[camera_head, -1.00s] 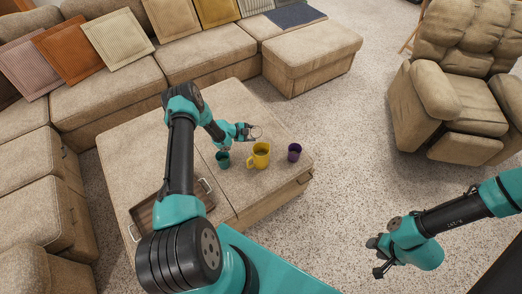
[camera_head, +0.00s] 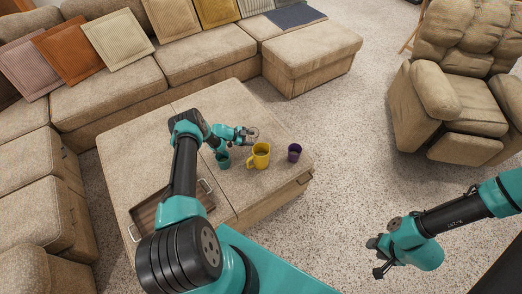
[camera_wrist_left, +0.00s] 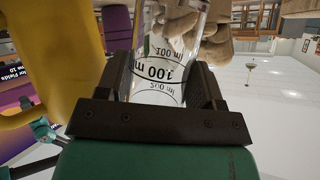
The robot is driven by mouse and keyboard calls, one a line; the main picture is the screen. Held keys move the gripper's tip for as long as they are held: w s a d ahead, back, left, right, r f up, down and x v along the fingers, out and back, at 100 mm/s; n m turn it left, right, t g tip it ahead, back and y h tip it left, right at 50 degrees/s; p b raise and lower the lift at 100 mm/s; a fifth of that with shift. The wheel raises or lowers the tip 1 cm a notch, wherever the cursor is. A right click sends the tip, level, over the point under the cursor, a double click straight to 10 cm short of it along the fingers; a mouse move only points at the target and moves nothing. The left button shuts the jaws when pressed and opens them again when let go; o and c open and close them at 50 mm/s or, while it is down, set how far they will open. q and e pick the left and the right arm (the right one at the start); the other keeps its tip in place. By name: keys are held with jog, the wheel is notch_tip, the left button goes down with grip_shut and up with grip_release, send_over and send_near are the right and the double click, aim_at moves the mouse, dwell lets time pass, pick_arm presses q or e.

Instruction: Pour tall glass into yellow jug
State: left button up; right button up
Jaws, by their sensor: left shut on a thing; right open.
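The yellow jug (camera_head: 259,156) stands upright on the beige ottoman table, its handle to the left. It fills the upper left of the left wrist view (camera_wrist_left: 45,55). My left gripper (camera_head: 250,132) is just behind and above the jug. It is shut on the tall glass (camera_wrist_left: 160,72), which is clear with black ml marks. The glass is barely visible in the head view, and I cannot tell its tilt or contents. Whether the glass touches the jug is unclear. My right gripper (camera_head: 375,256) is open and empty over the carpet at the lower right.
A teal cup (camera_head: 223,160) stands left of the jug, close under my left arm. A purple cup (camera_head: 294,152) stands right of the jug. A brown tray (camera_head: 150,215) lies on the ottoman (camera_head: 130,150) at the left. Sofas and a recliner (camera_head: 465,100) surround the carpet.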

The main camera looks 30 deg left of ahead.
pick_arm(q)
jog(key=shift+w+a+f+n+h, duration=0.2)
jog(key=shift+n+h, duration=0.1)
jog(key=shift+n, duration=0.1)
jog(key=shift+a+r+n+g+h, duration=0.15)
jog(key=shift+r+n+g+h, duration=0.15)
jog(key=shift+n+g+h, duration=0.15)
jog(key=shift+r, duration=0.1)
